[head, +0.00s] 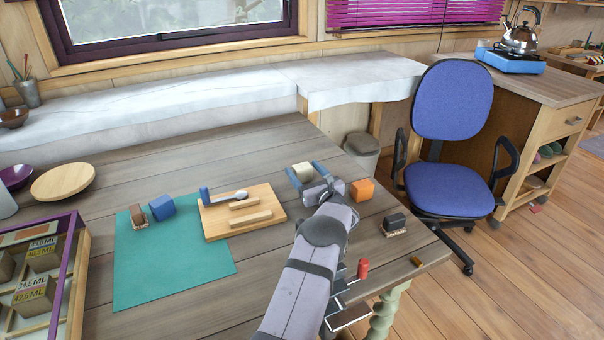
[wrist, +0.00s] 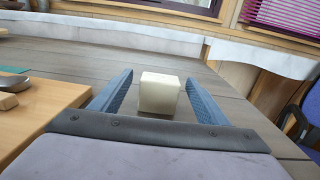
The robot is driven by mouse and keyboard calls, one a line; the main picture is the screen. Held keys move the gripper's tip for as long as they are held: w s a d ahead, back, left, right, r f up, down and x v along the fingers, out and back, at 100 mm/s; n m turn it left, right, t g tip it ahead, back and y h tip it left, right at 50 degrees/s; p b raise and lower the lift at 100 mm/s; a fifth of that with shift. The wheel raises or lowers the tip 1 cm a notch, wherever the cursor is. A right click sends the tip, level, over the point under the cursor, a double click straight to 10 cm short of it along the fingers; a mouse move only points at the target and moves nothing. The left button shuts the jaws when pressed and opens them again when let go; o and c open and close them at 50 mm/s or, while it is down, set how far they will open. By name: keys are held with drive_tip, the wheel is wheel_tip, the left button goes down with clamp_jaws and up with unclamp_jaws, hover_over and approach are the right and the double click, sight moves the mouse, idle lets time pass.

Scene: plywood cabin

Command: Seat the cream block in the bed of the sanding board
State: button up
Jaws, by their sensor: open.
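The cream block (head: 303,171) stands on the grey plank table, to the right of the sanding board. My gripper (head: 306,173) is open, with its blue fingers on either side of the block. In the wrist view the cream block (wrist: 159,93) sits between the far ends of the open fingers (wrist: 160,90), with a gap on each side. The sanding board seems to be the light wooden board (head: 240,222) with two raised strips, and the bed appears to lie between them. A spoon-like metal tool with a blue handle (head: 222,196) lies on its back part.
An orange block (head: 362,189) stands close to the right of my gripper. A teal mat (head: 170,265) with blue (head: 161,207) and brown (head: 138,216) blocks lies left of the board.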

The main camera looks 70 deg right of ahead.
drive_tip(key=shift+c, duration=0.4)
drive_tip(key=c, duration=1.1)
